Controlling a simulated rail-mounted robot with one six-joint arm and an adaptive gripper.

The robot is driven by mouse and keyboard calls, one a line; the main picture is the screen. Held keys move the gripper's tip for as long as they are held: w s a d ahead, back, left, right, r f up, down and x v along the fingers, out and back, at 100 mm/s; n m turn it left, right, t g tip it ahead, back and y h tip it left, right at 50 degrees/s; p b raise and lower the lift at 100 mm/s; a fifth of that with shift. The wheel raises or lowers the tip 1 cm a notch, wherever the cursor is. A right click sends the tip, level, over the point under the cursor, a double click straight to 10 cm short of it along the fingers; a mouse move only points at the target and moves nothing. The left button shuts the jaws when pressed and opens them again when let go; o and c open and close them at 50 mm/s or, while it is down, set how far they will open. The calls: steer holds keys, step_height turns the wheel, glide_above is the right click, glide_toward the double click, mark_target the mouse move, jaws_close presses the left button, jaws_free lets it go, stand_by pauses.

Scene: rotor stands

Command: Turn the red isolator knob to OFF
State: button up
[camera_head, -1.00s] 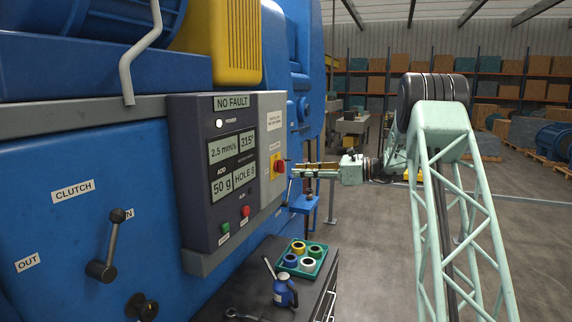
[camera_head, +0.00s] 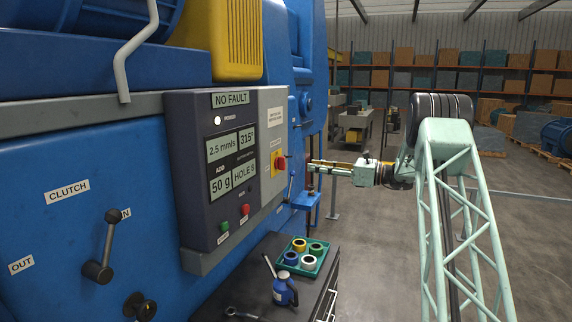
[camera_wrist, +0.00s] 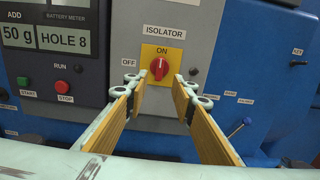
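The red isolator knob (camera_wrist: 159,69) sits on a yellow plate (camera_wrist: 161,52) on the grey panel in the wrist view. Its white pointer mark is at the top, toward the ON label (camera_wrist: 162,48). The OFF label (camera_wrist: 129,62) is to the left of the plate. In the head view the knob (camera_head: 281,162) shows on the side of the control box. My gripper (camera_wrist: 158,88) is open and empty, with a finger to each side of the knob's line and short of it. In the head view my gripper (camera_head: 312,166) points at the panel, apart from the knob.
The control box (camera_head: 188,190) has a green start button (camera_head: 223,226) and a red stop button (camera_head: 245,209). A blue-handled lever (camera_wrist: 238,127) is at the lower right in the wrist view. A green tray (camera_head: 306,258) and a blue oil can (camera_head: 284,291) stand on the bench below.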

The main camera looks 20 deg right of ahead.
mark_target(281, 163)
steer(key=p+x, duration=0.1)
steer(key=x, duration=1.2)
steer(key=shift+w+a+p, duration=0.2)
steer(key=shift+a+p, duration=0.05)
steer(key=shift+p, duration=0.1)
jaws_close()
